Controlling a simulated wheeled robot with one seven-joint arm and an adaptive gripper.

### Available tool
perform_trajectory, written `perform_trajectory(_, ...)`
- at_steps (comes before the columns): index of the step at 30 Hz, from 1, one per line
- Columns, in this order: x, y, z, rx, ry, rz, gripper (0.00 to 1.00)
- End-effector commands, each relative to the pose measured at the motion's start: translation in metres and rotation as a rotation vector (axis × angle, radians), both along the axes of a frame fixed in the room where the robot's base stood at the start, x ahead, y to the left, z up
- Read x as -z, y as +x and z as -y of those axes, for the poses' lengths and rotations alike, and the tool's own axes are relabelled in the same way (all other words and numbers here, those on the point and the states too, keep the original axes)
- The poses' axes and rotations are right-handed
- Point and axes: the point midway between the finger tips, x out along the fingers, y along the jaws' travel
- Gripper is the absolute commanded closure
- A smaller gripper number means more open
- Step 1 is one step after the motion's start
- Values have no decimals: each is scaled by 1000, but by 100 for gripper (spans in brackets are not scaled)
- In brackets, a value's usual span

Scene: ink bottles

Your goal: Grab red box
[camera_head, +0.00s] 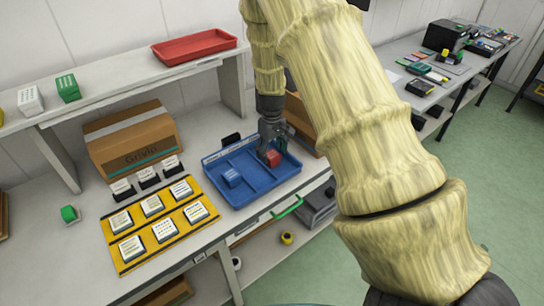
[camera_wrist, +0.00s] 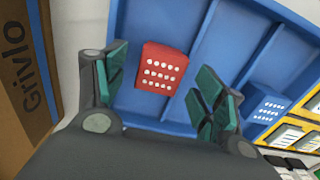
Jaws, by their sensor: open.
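The red box (camera_head: 273,158) sits in the blue tray (camera_head: 249,203) near its back right part, below my gripper (camera_head: 270,150). In the wrist view the red box (camera_wrist: 162,66) shows rows of white dots on its face. My gripper's green-padded fingers (camera_wrist: 160,100) are spread apart, and the red box lies ahead of them, between their lines and nearer the left finger. It does not appear gripped. Part of the red box is hidden by the gripper in the head view.
A blue box (camera_head: 231,177) lies in another compartment of the blue tray. A cardboard box (camera_head: 133,142) stands left of the tray, and a yellow rack (camera_head: 118,262) with several white-topped boxes is in front. A red tray (camera_head: 195,47) rests on the shelf above.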

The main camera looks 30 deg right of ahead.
Motion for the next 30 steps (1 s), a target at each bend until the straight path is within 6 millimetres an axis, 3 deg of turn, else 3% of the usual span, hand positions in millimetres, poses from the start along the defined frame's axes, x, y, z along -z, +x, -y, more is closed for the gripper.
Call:
perform_trajectory(7, 20, 0, 0, 0, 0, 1, 30)
perform_trajectory(17, 25, 1, 0, -1, -1, 2, 30)
perform_trajectory(26, 25, 1, 0, -1, -1, 2, 81)
perform_trajectory(30, 25, 1, 0, -1, -1, 2, 81)
